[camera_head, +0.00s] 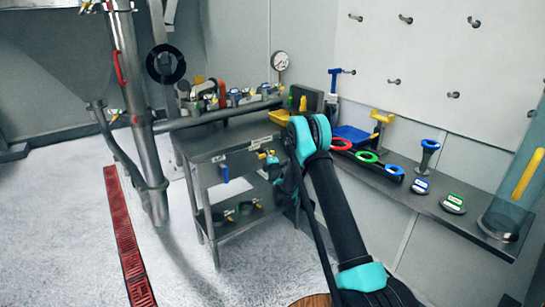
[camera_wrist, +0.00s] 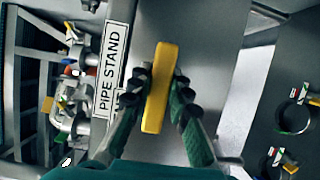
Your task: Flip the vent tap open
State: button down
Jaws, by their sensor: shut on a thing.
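A yellow bar-shaped handle (camera_wrist: 158,87) stands in the middle of the wrist view. The two dark fingers of my gripper (camera_wrist: 158,88) are on either side of it, shut on it. It lies beside the label reading PIPE STAND (camera_wrist: 111,70), in front of a grey metal surface. I cannot tell from these frames whether the handle belongs to the vent tap, as its base is hidden. In the head view my gripper (camera_head: 275,168) is at the front of the metal pipe stand (camera_head: 225,143), mostly hidden by my teal arm link.
Several valves and fittings (camera_head: 222,95) sit on top of the stand. More fittings (camera_head: 245,208) are on its lower shelf. A wall shelf (camera_head: 400,182) with colored rings and tools is on the right. A steel pipe (camera_head: 135,90) rises at the left. White floor lies left of the stand.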

dwell(0.4)
jog(key=c, duration=1.4)
grip_release()
jog(key=shift+s, duration=0.15)
jog(key=v, duration=1.1)
jog(key=shift+s, duration=0.4)
